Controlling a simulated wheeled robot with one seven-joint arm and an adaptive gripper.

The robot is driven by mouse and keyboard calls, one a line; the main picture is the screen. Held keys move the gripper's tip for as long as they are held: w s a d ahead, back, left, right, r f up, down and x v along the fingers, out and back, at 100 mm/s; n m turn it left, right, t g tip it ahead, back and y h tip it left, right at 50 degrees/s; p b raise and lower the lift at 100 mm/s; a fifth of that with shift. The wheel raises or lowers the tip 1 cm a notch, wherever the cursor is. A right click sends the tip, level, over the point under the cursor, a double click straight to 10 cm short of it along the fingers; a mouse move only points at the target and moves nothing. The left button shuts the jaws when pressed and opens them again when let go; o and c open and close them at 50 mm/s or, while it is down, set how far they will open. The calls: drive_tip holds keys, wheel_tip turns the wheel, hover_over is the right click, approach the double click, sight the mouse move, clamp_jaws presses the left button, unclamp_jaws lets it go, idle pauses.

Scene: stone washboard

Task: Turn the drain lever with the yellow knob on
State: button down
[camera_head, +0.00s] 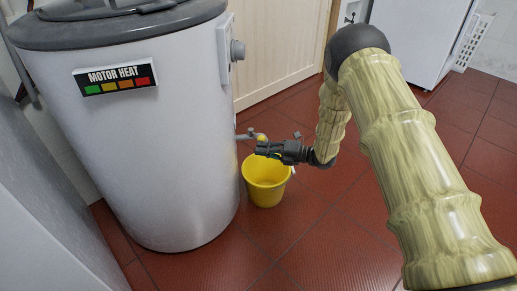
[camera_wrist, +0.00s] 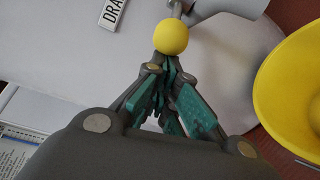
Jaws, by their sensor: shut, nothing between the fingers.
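The drain lever's yellow knob (camera_wrist: 171,37) is a round ball on a thin grey stem at the top middle of the wrist view. In the head view the knob (camera_head: 262,138) is small, just above my gripper. My gripper (camera_head: 262,148) is dark, points left and is close to the washing drum's right side. In the wrist view my gripper (camera_wrist: 166,62) has its fingertips together right at the near side of the knob. The knob lies beyond the tips, not between them. I cannot tell whether they touch. A grey spout (camera_wrist: 217,8) is beside the stem.
The white drum (camera_head: 150,140) stands on the red tiled floor (camera_head: 320,230), with a "MOTOR HEAT" label. A yellow bucket (camera_head: 265,192) stands on the floor below the gripper. A cream door (camera_head: 280,45) and a white cabinet (camera_head: 418,35) are behind. The front floor is clear.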

drive_tip(key=w+d+p, duration=0.3)
drive_tip(key=w+d, duration=0.2)
drive_tip(key=w, duration=0.2)
drive_tip(key=shift+w+d+n+g, duration=0.3)
drive_tip(key=shift+d+g, duration=0.05)
drive_tip(key=shift+g, duration=0.05)
idle(0.3)
drive_tip(key=shift+w, duration=0.1)
drive_tip(key=shift+d, duration=0.1)
idle(0.5)
drive_tip(key=w+d+b, duration=0.3)
drive_tip(key=w+d, duration=0.3)
drive_tip(key=d, duration=0.1)
drive_tip(key=shift+d+r, duration=0.3)
drive_tip(key=shift+d, duration=0.1)
